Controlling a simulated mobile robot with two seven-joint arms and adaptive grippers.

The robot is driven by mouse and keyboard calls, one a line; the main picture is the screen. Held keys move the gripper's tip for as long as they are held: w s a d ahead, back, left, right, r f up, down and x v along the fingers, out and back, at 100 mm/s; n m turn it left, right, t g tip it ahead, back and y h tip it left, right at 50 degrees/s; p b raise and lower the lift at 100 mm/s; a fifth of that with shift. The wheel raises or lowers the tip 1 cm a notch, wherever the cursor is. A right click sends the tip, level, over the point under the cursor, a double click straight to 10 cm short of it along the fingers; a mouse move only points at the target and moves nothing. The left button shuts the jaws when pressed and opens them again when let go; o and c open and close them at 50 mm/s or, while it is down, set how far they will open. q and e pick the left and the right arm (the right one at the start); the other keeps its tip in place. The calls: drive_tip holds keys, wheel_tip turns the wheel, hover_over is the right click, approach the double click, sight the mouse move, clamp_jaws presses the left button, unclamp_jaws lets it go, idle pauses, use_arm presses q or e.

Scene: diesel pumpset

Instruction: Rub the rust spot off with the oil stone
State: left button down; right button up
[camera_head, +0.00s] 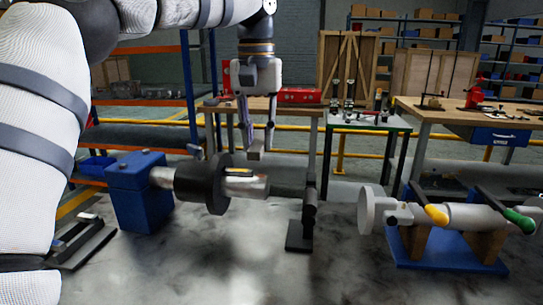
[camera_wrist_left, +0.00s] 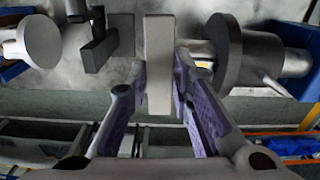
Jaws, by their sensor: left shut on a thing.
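My left gripper (camera_head: 257,140) hangs pointing down in the head view, shut on a small grey block, the oil stone (camera_head: 254,152). In the left wrist view the stone (camera_wrist_left: 159,62) is a long pale bar between the two fingers (camera_wrist_left: 160,85). The stone is above the bright bare end of a shaft (camera_head: 257,186), with a visible gap in the head view. This shaft sticks out from a dark flanged collar (camera_head: 216,184), held at the blue block (camera_head: 140,190). I cannot make out the rust spot. My right gripper is out of view.
A dark upright stand (camera_head: 308,212) is just right of the shaft end. Farther right, a grey cylinder with yellow and green handles (camera_head: 450,216) lies on wooden supports and a blue base. A dark bracket (camera_head: 80,240) is at left. Front bench space is clear.

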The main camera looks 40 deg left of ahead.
use_arm(q)
drive_tip(key=shift+w, duration=0.3)
drive_tip(key=shift+f+m, duration=0.15)
drive_tip(key=shift+m, duration=0.15)
drive_tip(key=f, duration=0.3)
drive_tip(key=shift+s, duration=0.2)
drive_tip(key=shift+f, duration=0.65)
drive_tip(key=shift+w+f, duration=0.1)
drive_tip(key=shift+f, duration=0.7)
